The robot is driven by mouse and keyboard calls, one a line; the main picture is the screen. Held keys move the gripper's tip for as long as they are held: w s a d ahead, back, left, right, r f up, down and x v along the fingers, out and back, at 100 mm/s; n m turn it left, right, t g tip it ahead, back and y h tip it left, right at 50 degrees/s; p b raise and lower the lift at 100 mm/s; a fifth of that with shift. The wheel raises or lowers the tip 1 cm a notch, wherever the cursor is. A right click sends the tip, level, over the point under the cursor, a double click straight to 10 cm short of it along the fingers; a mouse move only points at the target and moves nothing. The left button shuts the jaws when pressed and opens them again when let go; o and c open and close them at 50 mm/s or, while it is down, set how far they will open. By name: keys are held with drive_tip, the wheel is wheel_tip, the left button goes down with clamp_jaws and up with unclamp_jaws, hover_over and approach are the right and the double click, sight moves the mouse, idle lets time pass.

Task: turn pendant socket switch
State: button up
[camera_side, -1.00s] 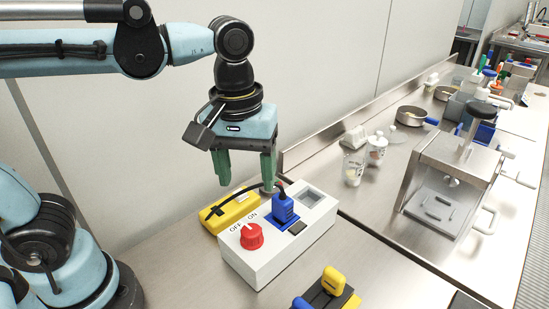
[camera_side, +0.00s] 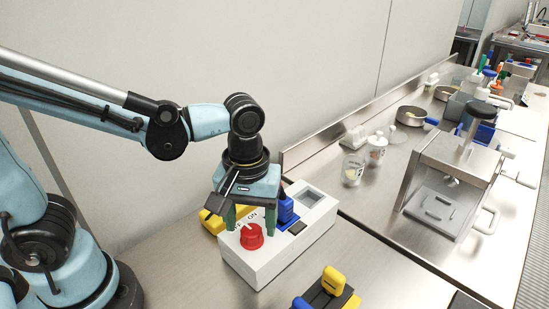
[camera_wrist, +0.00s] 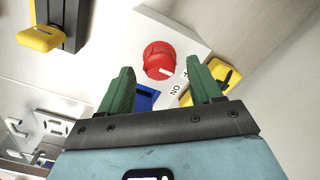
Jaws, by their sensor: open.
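The red rotary switch (camera_side: 251,238) sits on top of a white box (camera_side: 275,256) with OFF and ON lettering beside it. In the wrist view the red switch (camera_wrist: 159,60) has a white pointer mark facing the lettering; which word it meets is unclear. My gripper (camera_side: 250,226) is open above the switch, one finger toward each side. In the wrist view my gripper (camera_wrist: 163,74) has its fingertips apart, with the switch centred just beyond them. I cannot tell whether a finger touches it.
A yellow object (camera_side: 211,221) lies behind the box. A black-and-yellow device (camera_side: 333,281) sits in front. Clear jars (camera_side: 352,170) and a steel press (camera_side: 447,185) stand to the right. The metal tabletop left of the box is clear.

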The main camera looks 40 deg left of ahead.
drive_tip(key=shift+f, duration=1)
drive_tip(key=c, duration=1)
drive_tip(key=shift+c, duration=0.2)
drive_tip(key=shift+m, duration=0.3)
drive_tip(key=m, duration=0.5)
drive_tip(key=shift+m, duration=0.3)
drive_tip(key=m, duration=0.5)
drive_tip(key=shift+w+d+m, duration=0.1)
drive_tip(key=shift+m, duration=0.2)
